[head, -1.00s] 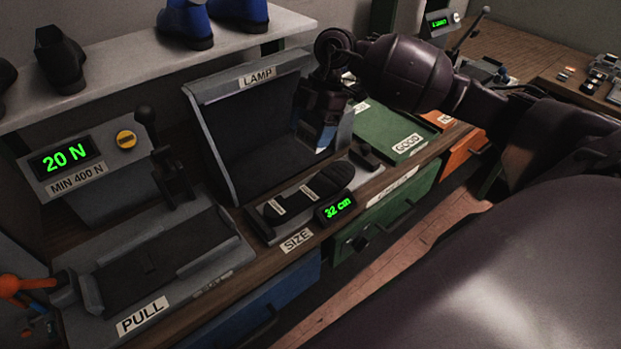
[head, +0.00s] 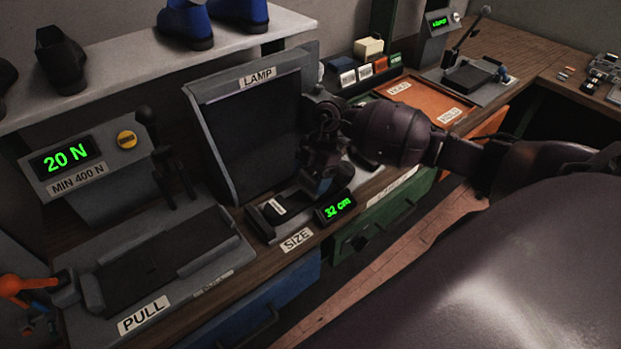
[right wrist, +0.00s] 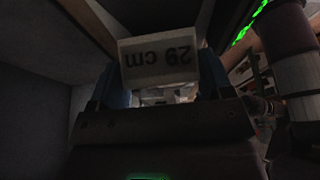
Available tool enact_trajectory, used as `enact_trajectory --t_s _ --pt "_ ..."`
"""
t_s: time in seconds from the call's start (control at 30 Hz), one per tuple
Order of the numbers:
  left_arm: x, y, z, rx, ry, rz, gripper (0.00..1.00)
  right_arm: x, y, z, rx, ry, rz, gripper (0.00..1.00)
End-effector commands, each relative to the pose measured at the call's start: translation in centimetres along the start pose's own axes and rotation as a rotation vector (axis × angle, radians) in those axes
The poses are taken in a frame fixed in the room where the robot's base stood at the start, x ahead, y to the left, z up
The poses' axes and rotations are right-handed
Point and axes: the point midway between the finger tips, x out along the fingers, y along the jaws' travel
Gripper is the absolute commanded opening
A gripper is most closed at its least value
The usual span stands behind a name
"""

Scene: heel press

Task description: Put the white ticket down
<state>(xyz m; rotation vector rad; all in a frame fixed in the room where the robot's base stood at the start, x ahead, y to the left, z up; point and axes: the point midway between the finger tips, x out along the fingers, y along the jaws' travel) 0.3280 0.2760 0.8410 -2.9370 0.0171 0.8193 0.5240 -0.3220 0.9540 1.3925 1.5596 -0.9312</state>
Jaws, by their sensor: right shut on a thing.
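The white ticket (right wrist: 158,63) shows in the right wrist view, with "29 cm" printed on it upside down. It sits between the blue fingertips of my right gripper (right wrist: 160,90), which is shut on it. The ticket is hidden behind the gripper in that view. I cannot tell whether the ticket touches the sole. My left gripper is not in view.
The size display (head: 336,207) reads 32 cm, beside the gripper. The lamp panel (head: 250,130) stands behind. The pull station (head: 160,265) lies to the left. An orange tray (head: 425,98) and a rack of small boxes (head: 365,70) are to the right.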

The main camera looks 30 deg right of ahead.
Motion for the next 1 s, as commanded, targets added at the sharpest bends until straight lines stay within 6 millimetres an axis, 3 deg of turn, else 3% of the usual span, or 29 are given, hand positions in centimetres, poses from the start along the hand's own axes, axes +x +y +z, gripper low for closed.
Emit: enact_trajectory --t_s 0.4,0.43,0.6,1.0 --pt "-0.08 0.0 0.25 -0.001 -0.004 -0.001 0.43 0.96 -0.01 0.4 -0.001 -0.001 0.0 0.48" --pt "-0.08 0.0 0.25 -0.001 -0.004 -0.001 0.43 0.99 -0.01 0.41 -0.001 -0.001 0.0 0.75" --pt "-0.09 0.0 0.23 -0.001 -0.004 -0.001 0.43 0.94 -0.01 0.38 -0.001 -0.001 0.0 0.99" --pt "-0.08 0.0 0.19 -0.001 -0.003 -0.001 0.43 0.02 0.03 0.36 -0.002 -0.002 0.002 0.99"
